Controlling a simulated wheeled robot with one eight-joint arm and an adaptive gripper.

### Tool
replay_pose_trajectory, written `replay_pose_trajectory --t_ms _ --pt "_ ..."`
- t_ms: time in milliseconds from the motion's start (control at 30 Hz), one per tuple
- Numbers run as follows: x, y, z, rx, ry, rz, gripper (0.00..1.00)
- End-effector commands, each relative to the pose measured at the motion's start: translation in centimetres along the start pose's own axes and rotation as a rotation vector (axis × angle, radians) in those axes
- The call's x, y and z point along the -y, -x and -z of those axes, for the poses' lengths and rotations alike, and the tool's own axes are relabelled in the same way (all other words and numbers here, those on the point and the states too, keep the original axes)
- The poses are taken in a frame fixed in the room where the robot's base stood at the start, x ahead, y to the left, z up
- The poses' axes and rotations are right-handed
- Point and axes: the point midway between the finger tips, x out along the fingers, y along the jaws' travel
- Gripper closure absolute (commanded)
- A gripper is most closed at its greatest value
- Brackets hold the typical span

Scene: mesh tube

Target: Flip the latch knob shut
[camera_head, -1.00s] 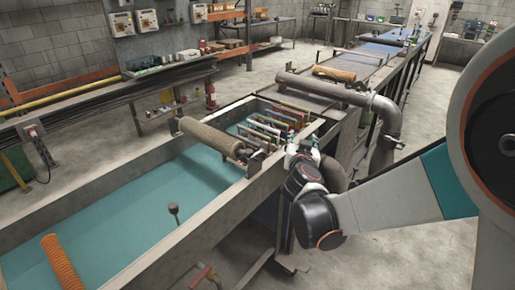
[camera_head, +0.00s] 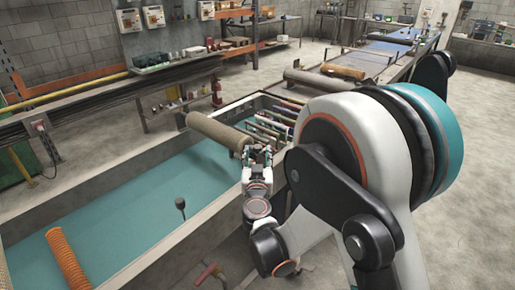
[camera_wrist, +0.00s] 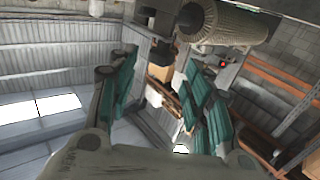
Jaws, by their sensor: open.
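My gripper (camera_head: 258,160) is at the near right end of the mesh-covered roller (camera_head: 218,132), above the tank's right wall. In the wrist view my gripper (camera_wrist: 163,85) has its two teal-padded fingers spread wide, with nothing held between them. A small dark knob-like part (camera_wrist: 163,52) shows between and beyond the fingers, below a dark bracket (camera_wrist: 160,14) beside the roller (camera_wrist: 232,26). It looks like the latch knob, but I cannot tell its position for certain. In the head view my gripper hides the latch.
The tank (camera_head: 135,205) holds teal liquid, with an orange ribbed tube (camera_head: 66,258) and a dark knob on a stem (camera_head: 180,205). Several coloured bars (camera_head: 275,122) lie close beyond my gripper.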

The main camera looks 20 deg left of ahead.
Motion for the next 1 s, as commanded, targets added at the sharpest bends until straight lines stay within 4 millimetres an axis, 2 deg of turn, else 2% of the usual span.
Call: replay_pose_trajectory --t_ms 100,300,467,733,767,933,1000 --pt "0.0 -2.2 -0.1 0.0 0.0 -0.001 0.54" --pt "0.0 -4.7 -0.1 0.0 0.0 0.0 0.54" --pt "0.0 -5.5 0.0 0.0 0.0 0.0 0.54" --pt "0.0 -5.6 0.0 0.0 0.0 0.0 0.54" --pt "0.0 -5.6 0.0 0.0 0.0 0.0 0.59" --pt "0.0 -5.6 0.0 0.0 0.0 0.0 0.97" --pt "0.0 -5.6 0.0 0.0 0.0 0.0 0.99"
